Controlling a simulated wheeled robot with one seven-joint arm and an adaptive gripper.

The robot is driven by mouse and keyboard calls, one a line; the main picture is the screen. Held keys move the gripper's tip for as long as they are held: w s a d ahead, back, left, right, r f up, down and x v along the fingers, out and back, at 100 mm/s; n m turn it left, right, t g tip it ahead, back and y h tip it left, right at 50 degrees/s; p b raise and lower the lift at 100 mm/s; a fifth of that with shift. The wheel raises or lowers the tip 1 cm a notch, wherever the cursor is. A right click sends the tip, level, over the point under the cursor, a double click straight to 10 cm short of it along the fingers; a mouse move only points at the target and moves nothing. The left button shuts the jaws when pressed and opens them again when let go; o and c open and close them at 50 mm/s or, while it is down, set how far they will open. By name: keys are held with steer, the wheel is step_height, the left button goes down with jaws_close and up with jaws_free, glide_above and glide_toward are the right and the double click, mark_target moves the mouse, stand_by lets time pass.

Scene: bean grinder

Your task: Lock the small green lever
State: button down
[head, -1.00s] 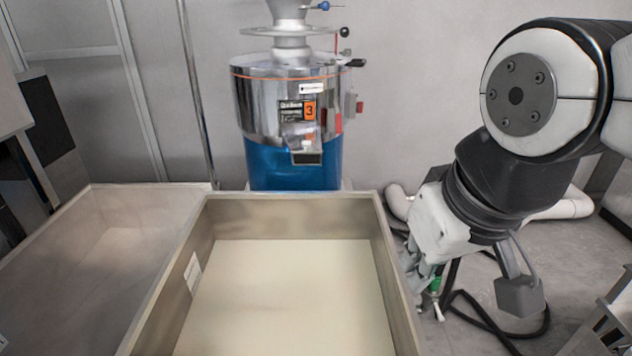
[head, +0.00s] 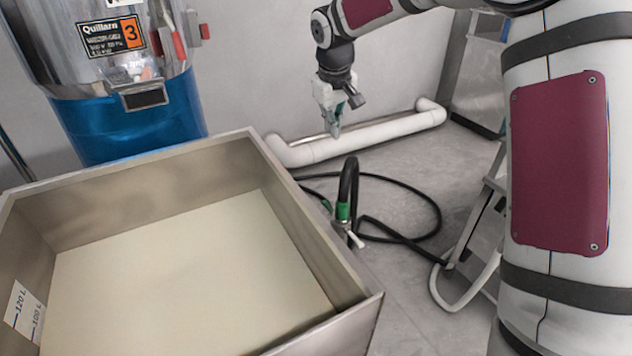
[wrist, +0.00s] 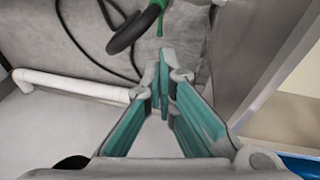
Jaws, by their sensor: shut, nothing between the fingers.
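A black hose end with a green fitting (head: 342,211) stands beside the right wall of the metal bin (head: 262,165). A small green piece that looks like the lever (head: 326,206) sticks out on its left, next to the bin wall. A pale handle (head: 356,240) lies below it. In the wrist view the green fitting (wrist: 157,4) is at the top edge, with a thin green tip (wrist: 160,25) pointing down. My gripper (head: 335,134) hangs behind and above the fitting, apart from it. Its fingers (wrist: 162,68) are shut and empty.
A white pipe (head: 370,137) runs along the wall base. The black hose (head: 432,215) loops over the floor. A blue and steel grinder (head: 128,122) stands at the left. A metal rack (head: 478,205) is at the right.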

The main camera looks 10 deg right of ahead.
steer(key=m+y+b, duration=0.1)
steer(key=y+b, duration=0.1)
steer(key=b, duration=0.4)
glide_toward(325, 200)
steer(key=b+x, duration=0.1)
steer(key=x, duration=0.1)
steer(key=w+b+x, duration=0.1)
steer(key=b+x, duration=0.1)
steer(key=x, duration=0.1)
steer(key=shift+w+a, duration=0.1)
steer(key=shift+w, duration=0.05)
steer(key=shift+f, duration=0.65)
steer(key=shift+a, duration=0.15)
steer(key=shift+w+f+b, duration=0.15)
steer(key=shift+b, duration=0.2)
